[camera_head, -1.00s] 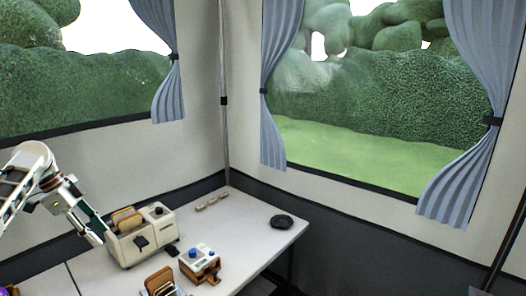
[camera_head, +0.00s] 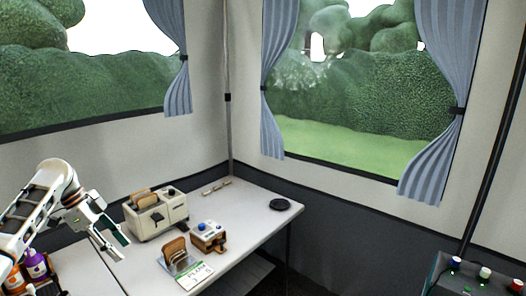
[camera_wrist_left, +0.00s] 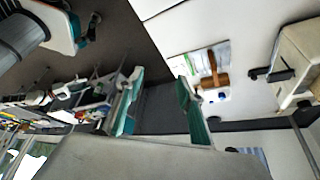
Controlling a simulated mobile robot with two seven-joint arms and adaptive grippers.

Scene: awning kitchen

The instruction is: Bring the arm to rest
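My left arm comes in from the left in the head view. Its gripper (camera_head: 117,243) hangs in front of and left of the cream toaster (camera_head: 172,218), over the white table. The left wrist view shows its two teal-lined fingers (camera_wrist_left: 160,105) apart, with nothing between them. My right gripper cannot be made out in the head view. A white and teal part at the upper left of the wrist view may be mine, but I cannot tell which part.
The white table (camera_head: 235,238) holds the toaster with bread slices, a wooden box with blue knobs (camera_head: 208,237), a bread rack (camera_head: 176,252) and a black round dish (camera_head: 280,204). Bottles (camera_head: 38,266) stand at lower left. A dark unit (camera_head: 462,276) is at lower right.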

